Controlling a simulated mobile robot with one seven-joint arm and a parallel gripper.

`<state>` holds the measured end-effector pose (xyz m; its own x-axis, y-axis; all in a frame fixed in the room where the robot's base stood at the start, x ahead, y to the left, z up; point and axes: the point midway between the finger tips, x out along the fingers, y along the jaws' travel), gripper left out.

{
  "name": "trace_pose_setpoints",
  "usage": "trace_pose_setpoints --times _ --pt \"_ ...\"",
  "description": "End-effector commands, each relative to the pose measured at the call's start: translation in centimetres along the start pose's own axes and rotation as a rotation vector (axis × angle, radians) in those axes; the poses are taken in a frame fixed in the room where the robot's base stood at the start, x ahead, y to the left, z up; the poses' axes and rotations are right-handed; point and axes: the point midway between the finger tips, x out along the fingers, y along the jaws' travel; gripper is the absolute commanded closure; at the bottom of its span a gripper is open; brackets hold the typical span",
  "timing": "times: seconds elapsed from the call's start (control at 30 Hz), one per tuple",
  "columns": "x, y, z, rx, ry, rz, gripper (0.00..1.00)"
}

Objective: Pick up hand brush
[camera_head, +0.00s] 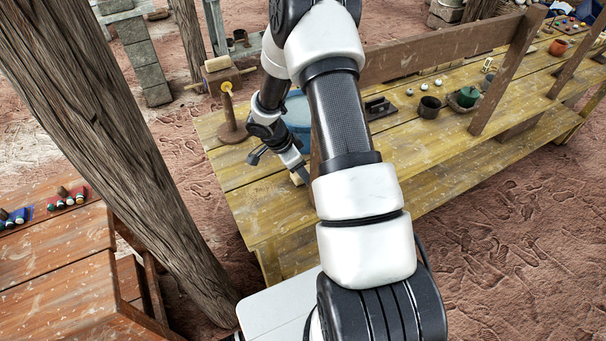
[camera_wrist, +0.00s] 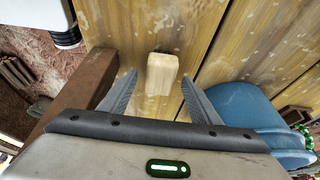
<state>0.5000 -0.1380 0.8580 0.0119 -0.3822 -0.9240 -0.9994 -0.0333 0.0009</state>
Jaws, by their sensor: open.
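A pale wooden block-like piece, which I take to be the hand brush (camera_wrist: 161,73), lies on the yellowish plank table (camera_wrist: 220,30). No bristles show. In the wrist view my gripper (camera_wrist: 160,77) is open, with one finger on each side of the brush and a gap to each. In the head view the brush (camera_head: 296,179) shows only as a small pale patch by my gripper's end, near the left end of the table (camera_head: 250,195). My arm hides much around it.
A blue rounded vessel (camera_wrist: 245,112) stands close to the right finger; it also shows behind my arm (camera_head: 298,112). A wooden stand (camera_head: 231,125) is to its left. A raised plank (camera_head: 440,52), a dark cup (camera_head: 430,107) and a green pot (camera_head: 467,97) are further right.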

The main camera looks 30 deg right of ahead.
Motion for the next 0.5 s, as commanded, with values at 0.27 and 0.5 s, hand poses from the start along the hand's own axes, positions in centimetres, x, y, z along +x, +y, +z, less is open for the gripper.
trace_pose_setpoints --times 0.27,0.5 --pt "1.9 -0.1 0.1 0.000 -0.001 -0.002 0.43" --pt "1.8 0.0 0.1 0.000 0.000 -0.001 0.60"
